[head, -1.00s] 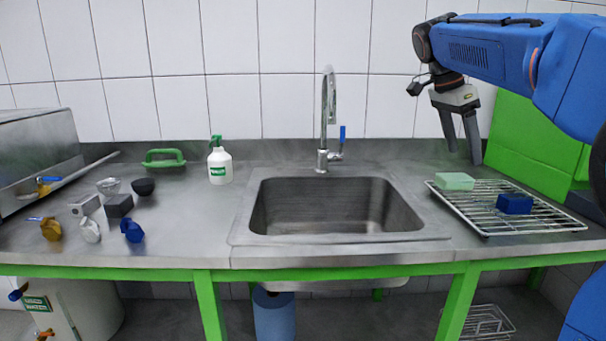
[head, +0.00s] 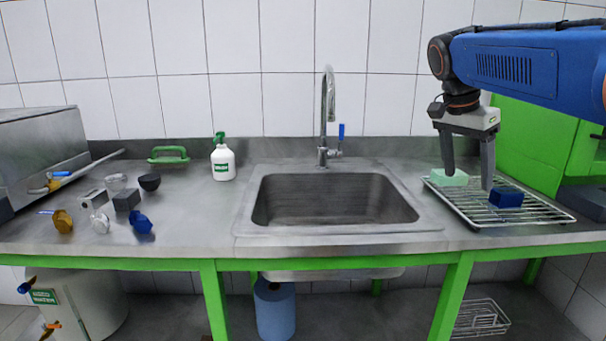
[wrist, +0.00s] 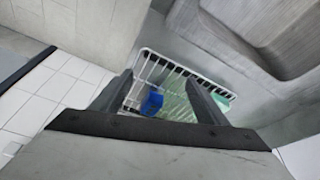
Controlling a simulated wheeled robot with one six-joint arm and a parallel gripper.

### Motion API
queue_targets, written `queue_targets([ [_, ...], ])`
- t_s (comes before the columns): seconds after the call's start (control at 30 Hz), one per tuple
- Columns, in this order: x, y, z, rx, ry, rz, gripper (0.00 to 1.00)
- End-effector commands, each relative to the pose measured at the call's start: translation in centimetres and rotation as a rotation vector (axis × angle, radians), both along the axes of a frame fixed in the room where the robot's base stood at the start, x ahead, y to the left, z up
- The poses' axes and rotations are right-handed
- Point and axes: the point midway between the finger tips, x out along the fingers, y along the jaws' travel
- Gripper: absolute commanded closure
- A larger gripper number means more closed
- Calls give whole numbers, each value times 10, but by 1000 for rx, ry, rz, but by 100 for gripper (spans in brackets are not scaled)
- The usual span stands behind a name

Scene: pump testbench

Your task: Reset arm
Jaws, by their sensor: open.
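My gripper (head: 468,180) is at the right in the head view, its fingers pointing down over the wire rack (head: 455,207). The fingers are apart with nothing between them. A pale green sponge (head: 457,178) lies on the rack, partly hidden behind a finger. A dark blue sponge (head: 506,198) lies on the rack just right of the fingers. In the wrist view, my gripper (wrist: 162,92) frames the rack, with the blue sponge (wrist: 152,103) and the pale green sponge (wrist: 205,106) seen beyond it.
The steel sink (head: 335,205) with its tap (head: 327,110) lies left of my gripper. A green box-like thing (head: 528,145) stands behind the rack at right. A spray bottle (head: 222,162), a green handle (head: 168,155) and several small valve parts (head: 140,222) lie at left.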

Motion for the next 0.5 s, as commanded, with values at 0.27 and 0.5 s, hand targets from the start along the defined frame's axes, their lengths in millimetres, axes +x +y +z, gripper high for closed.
queue_targets([
  [0.27, -69, 19, -54, 37, 7, 339, 32],
  [0.5, -127, 37, -111, 46, -7, 631, 32],
])
